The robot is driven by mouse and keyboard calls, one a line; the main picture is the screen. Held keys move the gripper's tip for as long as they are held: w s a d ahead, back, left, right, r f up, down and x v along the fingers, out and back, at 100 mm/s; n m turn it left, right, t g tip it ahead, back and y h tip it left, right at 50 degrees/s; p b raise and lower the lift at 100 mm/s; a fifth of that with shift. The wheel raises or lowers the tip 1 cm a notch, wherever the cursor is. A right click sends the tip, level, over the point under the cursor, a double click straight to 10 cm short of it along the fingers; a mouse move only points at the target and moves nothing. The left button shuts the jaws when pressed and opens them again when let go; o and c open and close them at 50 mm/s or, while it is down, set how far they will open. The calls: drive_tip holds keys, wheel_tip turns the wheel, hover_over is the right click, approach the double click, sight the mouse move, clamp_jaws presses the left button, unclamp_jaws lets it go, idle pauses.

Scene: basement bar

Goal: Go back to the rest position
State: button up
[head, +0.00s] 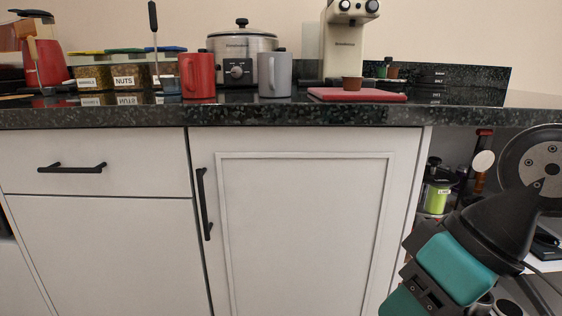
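My gripper (512,222) shows at the lower right as a black tapered shape at the end of my teal and black arm. It is in front of the open space right of the white cabinet, below the counter top. Its fingertips do not show clearly, so I cannot tell whether it is open or shut. No held object can be made out.
The dark counter (300,115) carries a red mug (197,75), a grey mug (275,75), a slow cooker (241,45), a coffee machine (343,42) and a red board (385,95).

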wheel_tip(320, 180, up, 37)
drive_tip(key=s+d+g+h+p, duration=0.1)
drive_tip(key=s+p, duration=0.1)
drive_tip(key=p, duration=3.6)
drive_tip(key=shift+s+d, duration=0.25)
drive_tip(key=shift+s, duration=0.1)
drive_tip(key=shift+f, duration=0.1)
